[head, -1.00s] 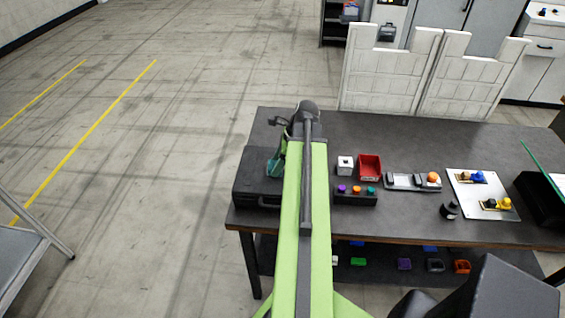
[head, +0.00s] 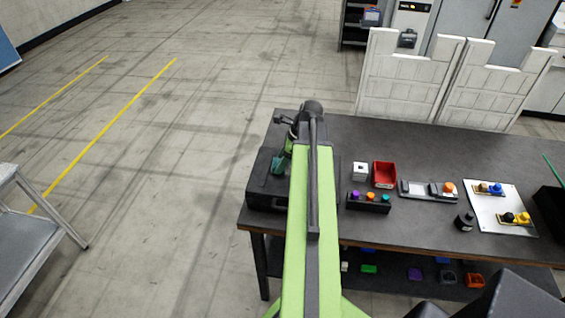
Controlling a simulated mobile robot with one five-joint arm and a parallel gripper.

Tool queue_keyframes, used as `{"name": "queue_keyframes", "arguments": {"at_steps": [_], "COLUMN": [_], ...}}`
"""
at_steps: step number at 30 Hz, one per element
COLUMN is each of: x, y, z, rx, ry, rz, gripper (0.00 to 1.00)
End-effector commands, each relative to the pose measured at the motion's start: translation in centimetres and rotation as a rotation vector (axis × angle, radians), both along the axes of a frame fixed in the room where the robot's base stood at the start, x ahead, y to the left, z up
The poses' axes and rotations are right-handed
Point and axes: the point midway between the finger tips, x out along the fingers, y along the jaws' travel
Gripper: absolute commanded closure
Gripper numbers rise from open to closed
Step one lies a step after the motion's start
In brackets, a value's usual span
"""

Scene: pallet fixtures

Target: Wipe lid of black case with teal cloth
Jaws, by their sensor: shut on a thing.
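The black case (head: 263,187) lies at the left end of the dark workbench, partly hidden behind my green arm. The teal cloth (head: 279,165) is a small patch over the case's lid, just left of my arm. My gripper (head: 284,152) is at the far end of the arm, above the case, shut on the cloth. The arm hides most of the fingers. I cannot tell whether the cloth touches the lid.
Right of my arm on the workbench (head: 420,153) stand a white block (head: 360,171), a red bin (head: 385,174), a black holder with coloured knobs (head: 368,202) and a white fixture plate (head: 493,222). White panels (head: 408,85) stand behind. Open floor lies left.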

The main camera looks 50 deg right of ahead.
Motion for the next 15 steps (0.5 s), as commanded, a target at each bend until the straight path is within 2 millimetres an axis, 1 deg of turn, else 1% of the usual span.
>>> {"name": "queue_keyframes", "arguments": {"at_steps": [5,12,15], "x": [-0.9,-3.0,-3.5], "y": [-0.5,-1.8,-2.1], "z": [0.0,0.2,0.2], "rx": [-0.001,0.001,0.000], "ry": [0.002,0.002,0.001], "rz": [-0.002,-0.004,-0.001], "gripper": [0.80,0.80,0.80]}}
